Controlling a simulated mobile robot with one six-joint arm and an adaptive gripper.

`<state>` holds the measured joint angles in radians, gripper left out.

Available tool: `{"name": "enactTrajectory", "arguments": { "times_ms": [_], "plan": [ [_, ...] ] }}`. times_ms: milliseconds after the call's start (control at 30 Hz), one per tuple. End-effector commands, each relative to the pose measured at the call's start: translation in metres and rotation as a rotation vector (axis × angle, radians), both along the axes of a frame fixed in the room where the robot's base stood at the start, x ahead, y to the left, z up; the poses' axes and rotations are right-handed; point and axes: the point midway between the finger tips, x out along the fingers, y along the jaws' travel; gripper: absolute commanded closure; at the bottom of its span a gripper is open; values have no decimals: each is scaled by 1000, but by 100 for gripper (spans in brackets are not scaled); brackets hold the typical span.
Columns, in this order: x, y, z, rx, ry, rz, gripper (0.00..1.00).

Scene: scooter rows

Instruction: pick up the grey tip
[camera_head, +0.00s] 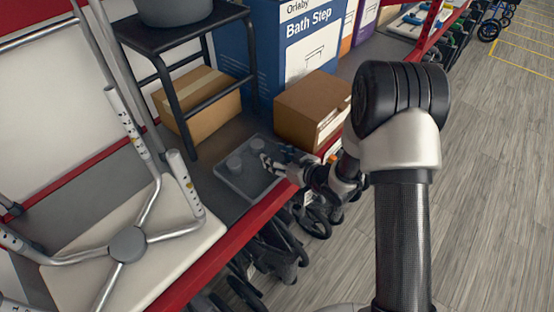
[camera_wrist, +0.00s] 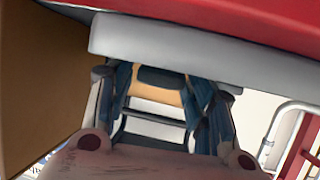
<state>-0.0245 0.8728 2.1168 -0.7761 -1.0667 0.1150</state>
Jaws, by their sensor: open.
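Two small round grey pieces sit on a shallow grey tray (camera_head: 228,186) in the head view. One grey tip (camera_head: 234,163) is near the tray's middle, and another grey piece (camera_head: 256,149) is towards its back right. I cannot tell from their shape which is the named tip. My gripper (camera_head: 270,163) is open over the tray's right side, to the right of both pieces, with its fingers pointing left. No tip can be made out in the wrist view, where dark parts stand at both sides of the middle.
A brown carton (camera_head: 312,108) stands close behind my gripper. A black step stool (camera_head: 185,40) with another carton (camera_head: 203,103) is behind the tray. A white seat with metal legs (camera_head: 90,265) lies left. The red shelf edge (camera_head: 235,240) runs in front, with wheeled frames below.

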Motion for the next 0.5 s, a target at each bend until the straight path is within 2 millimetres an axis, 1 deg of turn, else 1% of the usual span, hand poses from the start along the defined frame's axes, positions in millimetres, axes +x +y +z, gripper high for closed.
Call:
{"name": "enactTrajectory", "arguments": {
  "times_ms": [67,500],
  "plan": [
    [0,0,0,0,0,0,52],
    [0,0,0,0,0,0,81]
  ]
}}
